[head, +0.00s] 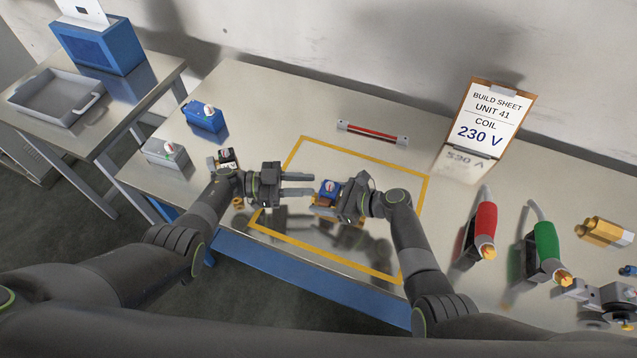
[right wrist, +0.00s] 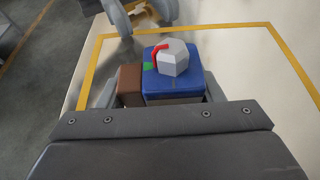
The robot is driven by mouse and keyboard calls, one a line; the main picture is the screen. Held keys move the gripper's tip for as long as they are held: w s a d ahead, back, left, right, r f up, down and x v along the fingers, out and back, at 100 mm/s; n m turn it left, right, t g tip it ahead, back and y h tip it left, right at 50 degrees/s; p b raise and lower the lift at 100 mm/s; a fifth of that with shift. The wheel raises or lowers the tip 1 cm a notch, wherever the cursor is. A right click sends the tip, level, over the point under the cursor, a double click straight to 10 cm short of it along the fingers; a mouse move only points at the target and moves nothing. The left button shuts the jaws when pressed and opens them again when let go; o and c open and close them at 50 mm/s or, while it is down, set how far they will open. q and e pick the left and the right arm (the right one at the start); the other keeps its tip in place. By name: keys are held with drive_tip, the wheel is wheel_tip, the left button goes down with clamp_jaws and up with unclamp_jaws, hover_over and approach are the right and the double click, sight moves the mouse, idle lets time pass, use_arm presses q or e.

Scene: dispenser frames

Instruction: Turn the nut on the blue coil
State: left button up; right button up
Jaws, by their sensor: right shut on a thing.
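The blue coil (head: 326,190) stands inside the yellow outline and carries a pale hexagonal nut (head: 332,185). In the right wrist view the coil (right wrist: 172,84) has the grey nut (right wrist: 173,58) on its top, with a red mark on the nut and a green patch on the coil's top beside it. A brown block (right wrist: 130,84) sits against the coil's left side. My right gripper (head: 340,203) is shut on the blue coil, its fingers flanking coil and block. My left gripper (head: 312,184) is open and empty, its fingers pointing toward the coil from the left, apart from the nut.
Another blue unit (head: 205,117) and a grey unit (head: 166,153) stand at the table's left. A red bar (head: 372,133) lies behind the outline. A build sheet (head: 487,118) reads 230 V. Red (head: 485,222) and green (head: 546,240) handled tools stand right.

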use_arm(q)
drive_tip(key=shift+s+a, duration=0.1)
drive_tip(key=shift+a, duration=1.05)
drive_tip(key=shift+o, duration=0.4)
drive_tip(key=shift+o, duration=1.1)
drive_tip(key=shift+d, duration=0.1)
drive_tip(key=n+t+y, duration=0.3)
drive_tip(key=n+t, duration=0.3)
drive_tip(key=t, duration=0.3)
approach(326, 187)
drive_tip(key=x, duration=0.8)
drive_tip(key=shift+d+r, duration=0.15)
drive_tip(key=shift+d, duration=0.2)
